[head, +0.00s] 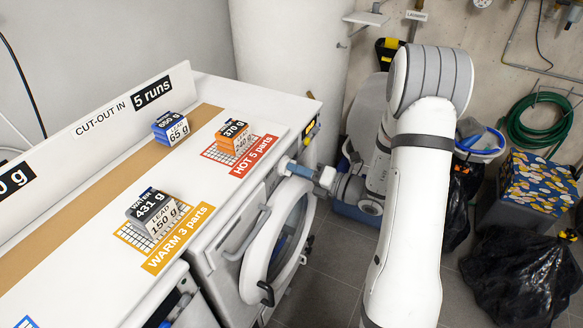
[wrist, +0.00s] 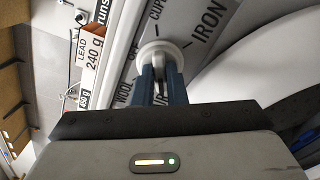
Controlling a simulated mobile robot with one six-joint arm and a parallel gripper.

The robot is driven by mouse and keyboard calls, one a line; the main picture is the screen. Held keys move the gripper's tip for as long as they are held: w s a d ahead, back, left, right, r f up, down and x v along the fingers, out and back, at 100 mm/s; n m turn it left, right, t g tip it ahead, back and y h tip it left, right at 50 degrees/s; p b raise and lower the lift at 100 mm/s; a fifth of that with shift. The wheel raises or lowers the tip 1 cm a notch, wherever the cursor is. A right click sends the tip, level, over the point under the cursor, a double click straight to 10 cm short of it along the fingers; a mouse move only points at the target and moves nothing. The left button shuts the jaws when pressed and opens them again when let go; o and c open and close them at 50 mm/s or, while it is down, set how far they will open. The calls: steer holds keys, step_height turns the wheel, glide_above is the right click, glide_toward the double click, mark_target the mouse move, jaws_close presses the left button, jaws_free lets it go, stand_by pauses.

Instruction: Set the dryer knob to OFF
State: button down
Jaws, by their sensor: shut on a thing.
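The dryer (head: 224,258) stands at the left in the head view, its front with the round white door facing right. Its white round knob (wrist: 164,47) shows in the wrist view on a grey dial panel (wrist: 128,72). In the head view my gripper (head: 290,166) reaches the upper right of the dryer front, and the knob is hidden there.
Labelled blocks, such as the orange one (head: 234,137), stand on the white top above. The door (head: 262,250) bulges out below my gripper. A green hose (head: 540,128) hangs at the right, with black bags (head: 520,280) on the floor.

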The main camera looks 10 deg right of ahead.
steer(key=shift+a+r+m+p, duration=0.1)
steer(key=shift+r+m+p, duration=0.15)
steer(key=shift+p, duration=0.4)
steer(key=m+p, duration=0.3)
steer(key=p, duration=0.2)
steer(key=shift+m, duration=0.25)
steer(key=shift+f+m+p, duration=0.15)
steer(key=shift+m+p, duration=0.15)
steer(key=shift+p, duration=0.3)
steer(key=shift+m+p, duration=0.9)
steer(key=shift+p, duration=0.2)
steer(key=shift+m+p, duration=1.3)
steer(key=shift+p, duration=0.15)
